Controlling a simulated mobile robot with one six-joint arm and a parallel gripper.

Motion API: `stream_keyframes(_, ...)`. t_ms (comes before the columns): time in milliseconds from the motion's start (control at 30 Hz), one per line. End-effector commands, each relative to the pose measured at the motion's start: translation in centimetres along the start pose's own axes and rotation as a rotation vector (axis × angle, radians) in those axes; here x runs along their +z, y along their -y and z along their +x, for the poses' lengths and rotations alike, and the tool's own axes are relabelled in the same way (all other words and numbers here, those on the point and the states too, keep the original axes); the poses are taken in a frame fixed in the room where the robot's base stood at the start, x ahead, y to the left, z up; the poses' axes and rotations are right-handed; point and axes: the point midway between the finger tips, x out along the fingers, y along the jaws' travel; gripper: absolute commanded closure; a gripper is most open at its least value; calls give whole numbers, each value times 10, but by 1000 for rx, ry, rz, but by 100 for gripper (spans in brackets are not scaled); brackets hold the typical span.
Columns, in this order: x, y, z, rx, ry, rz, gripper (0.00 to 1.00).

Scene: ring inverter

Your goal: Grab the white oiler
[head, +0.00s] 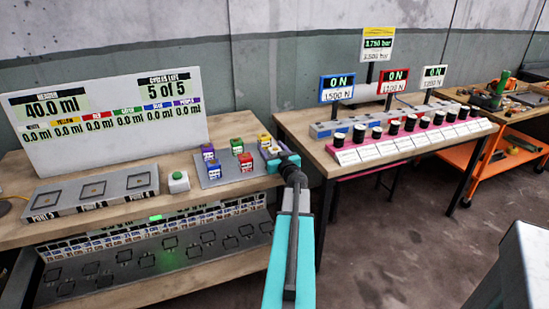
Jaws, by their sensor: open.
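My gripper (275,161), with teal parts, is open at that right end, right of the red oiler and in front of the yellow one. I cannot tell whether the fingers are around the white oiler or touch it.
A white display board (105,110) stands at the back left, with grey stations (92,192) and a green button (178,181) in front. A second table (318,150) with black-topped units is to the right. An orange cart (497,165) is farther right.

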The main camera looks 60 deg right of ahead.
Motion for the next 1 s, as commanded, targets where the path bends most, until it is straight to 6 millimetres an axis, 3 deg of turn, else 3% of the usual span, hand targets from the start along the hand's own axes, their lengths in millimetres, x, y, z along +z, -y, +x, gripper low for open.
stream_keyframes(267,0,-1,0,1,0,0,39)
stream_keyframes(533,0,-1,0,1,0,0,85)
stream_keyframes(1000,-4,-1,0,1,0,0,86)
